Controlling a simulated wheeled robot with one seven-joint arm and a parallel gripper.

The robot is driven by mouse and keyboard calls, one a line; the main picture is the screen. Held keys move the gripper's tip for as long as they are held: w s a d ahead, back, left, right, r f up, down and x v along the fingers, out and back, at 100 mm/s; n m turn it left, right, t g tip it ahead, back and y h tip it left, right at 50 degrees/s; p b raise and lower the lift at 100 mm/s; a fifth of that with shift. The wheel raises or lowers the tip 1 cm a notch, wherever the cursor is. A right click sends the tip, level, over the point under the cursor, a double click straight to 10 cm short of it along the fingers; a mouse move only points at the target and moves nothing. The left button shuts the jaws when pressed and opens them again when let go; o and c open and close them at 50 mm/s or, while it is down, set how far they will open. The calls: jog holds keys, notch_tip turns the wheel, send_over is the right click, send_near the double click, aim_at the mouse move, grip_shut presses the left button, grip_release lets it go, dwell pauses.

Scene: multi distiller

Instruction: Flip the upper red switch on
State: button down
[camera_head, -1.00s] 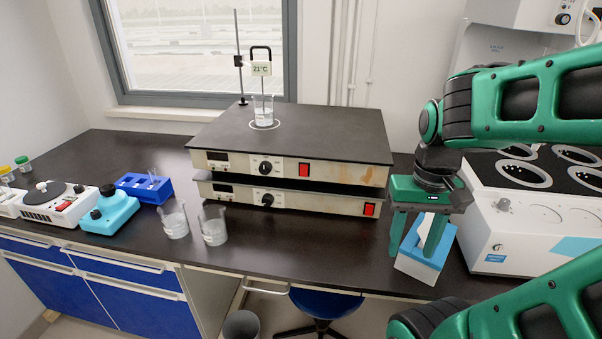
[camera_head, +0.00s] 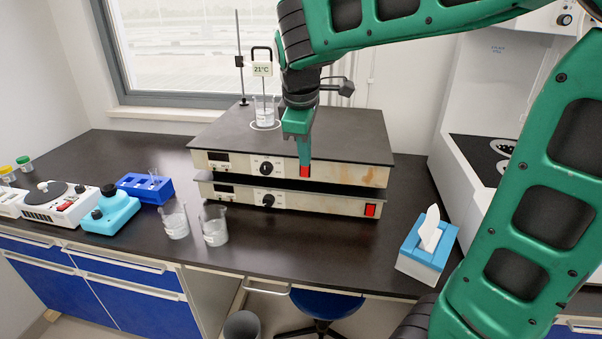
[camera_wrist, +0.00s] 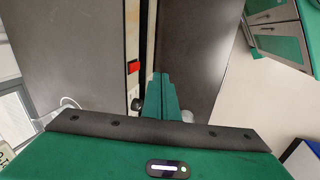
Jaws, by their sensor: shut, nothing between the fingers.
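The upper red switch (camera_head: 304,172) is on the front panel of the upper hot plate (camera_head: 345,174), right of its black knob (camera_head: 266,169). My gripper (camera_head: 305,160) is shut and empty, pointing down at the front of this panel. Its tips cover the upper part of the switch in the head view; I cannot tell whether they touch it. In the wrist view the red switch (camera_wrist: 133,67) shows just beyond and left of the shut fingertips (camera_wrist: 160,78). A lower red switch (camera_head: 370,210) sits on the lower hot plate (camera_head: 325,203).
A beaker with a thermometer reading 21°C (camera_head: 263,69) stands on the upper plate, beside a stand rod (camera_head: 240,50). Two beakers (camera_head: 214,228) stand left in front. A tissue box (camera_head: 420,262) is at right.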

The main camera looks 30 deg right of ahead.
aim_at(305, 171)
jog(key=shift+w+a+r+n, duration=0.15)
jog(key=shift+w+a+n, duration=0.25)
jog(key=shift+w+a, duration=0.15)
jog(key=w+d+f, duration=0.4)
jog(key=w+f, duration=0.1)
jog(key=f, duration=0.5)
jog(key=shift+w, duration=0.35)
